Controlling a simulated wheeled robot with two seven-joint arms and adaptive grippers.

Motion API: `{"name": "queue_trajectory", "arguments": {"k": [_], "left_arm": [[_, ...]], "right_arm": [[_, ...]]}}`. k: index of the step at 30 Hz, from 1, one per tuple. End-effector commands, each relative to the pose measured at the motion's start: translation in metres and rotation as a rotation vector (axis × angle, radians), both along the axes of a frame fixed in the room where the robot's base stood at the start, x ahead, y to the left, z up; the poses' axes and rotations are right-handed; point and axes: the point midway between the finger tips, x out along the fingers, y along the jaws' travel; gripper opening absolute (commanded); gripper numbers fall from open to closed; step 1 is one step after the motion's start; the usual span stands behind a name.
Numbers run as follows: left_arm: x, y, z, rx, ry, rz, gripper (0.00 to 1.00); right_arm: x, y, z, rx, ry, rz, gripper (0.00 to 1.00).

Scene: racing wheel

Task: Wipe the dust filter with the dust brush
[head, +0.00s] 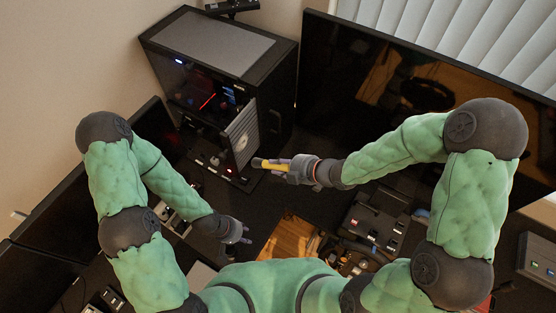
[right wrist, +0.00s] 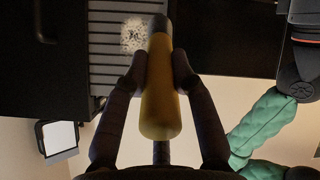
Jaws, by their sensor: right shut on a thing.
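The dust filter (head: 241,135) is a grey slatted panel on the front of the black PC case. It also shows in the right wrist view (right wrist: 108,65), with a pale speckled dust patch on its slats. My right gripper (head: 296,170) is shut on the dust brush (head: 272,164), which has a yellow handle. In the right wrist view the brush (right wrist: 161,100) points at the filter, its dark tip overlapping the right edge of the dust patch. I cannot tell if it touches. My left gripper (head: 240,232) is low and away from the filter; its finger opening is unclear.
The PC case (head: 272,75) stands at the back. A large dark monitor (head: 345,70) is to its right, and more screens (head: 50,220) are at the left. A black control box (head: 375,222) sits right of centre.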

Motion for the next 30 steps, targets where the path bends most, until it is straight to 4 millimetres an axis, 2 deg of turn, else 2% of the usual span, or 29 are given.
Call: {"name": "queue_trajectory", "arguments": {"k": [3,8,21,30], "left_arm": [[0.0,0.0,-0.003,0.0,0.0,0.0,0.4],[0.0,0.0,-0.004,0.0,0.0,0.0,0.4],[0.0,0.0,-0.009,0.0,0.0,0.0,0.4],[0.0,0.0,-0.01,0.0,0.0,0.0,0.4]], "right_arm": [[0.003,0.004,-0.006,0.0,-0.001,0.0,0.0],[0.008,0.011,-0.006,-0.001,-0.004,0.001,0.0],[0.031,0.043,-0.007,0.0,-0.003,0.002,0.0],[0.037,0.051,-0.006,0.0,-0.002,-0.001,0.0]]}}
